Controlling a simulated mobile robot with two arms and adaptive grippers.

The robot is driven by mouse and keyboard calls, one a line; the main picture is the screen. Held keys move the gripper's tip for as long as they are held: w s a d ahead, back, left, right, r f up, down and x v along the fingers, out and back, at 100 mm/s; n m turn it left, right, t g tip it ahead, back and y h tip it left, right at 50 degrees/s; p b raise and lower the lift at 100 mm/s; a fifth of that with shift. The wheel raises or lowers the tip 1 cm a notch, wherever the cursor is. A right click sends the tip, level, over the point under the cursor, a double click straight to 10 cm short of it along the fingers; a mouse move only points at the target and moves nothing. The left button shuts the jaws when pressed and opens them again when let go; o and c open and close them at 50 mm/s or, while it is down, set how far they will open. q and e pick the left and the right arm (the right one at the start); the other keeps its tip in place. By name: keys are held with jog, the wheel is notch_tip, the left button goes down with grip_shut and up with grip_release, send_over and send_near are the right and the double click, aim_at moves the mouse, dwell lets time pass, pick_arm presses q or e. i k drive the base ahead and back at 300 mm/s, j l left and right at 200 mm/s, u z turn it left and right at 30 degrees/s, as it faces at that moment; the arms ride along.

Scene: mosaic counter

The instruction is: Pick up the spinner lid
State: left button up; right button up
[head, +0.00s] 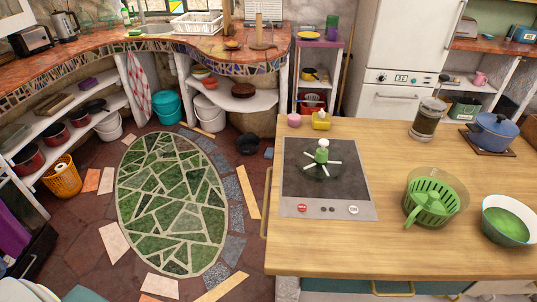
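A green knob on a pale hub with white spokes, which looks like the spinner lid (322,156), lies on the dark cooktop (300,190) set in the wooden counter. The rest of the lid seems clear, and its rim is hard to make out. To its right, a clear spinner bowl with a green slotted basket (432,203) stands on the counter. A green handle-like piece leans over the basket's front left. Neither of my grippers is in view.
A bowl with a green inside (509,222) stands at the counter's right. A French press (428,119), a blue pot (492,132), a yellow item (321,121) and a pink cup (294,120) line the back. The counter's front strip is clear.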

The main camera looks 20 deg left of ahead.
aim_at(329, 163)
jog(key=u, duration=0.25)
jog(key=z, duration=0.4)
jog(key=i+j+z, duration=0.1)
jog(key=j+z, duration=0.35)
jog(key=j, duration=0.25)
jog(key=j+z, duration=0.45)
jog(key=j, duration=0.3)
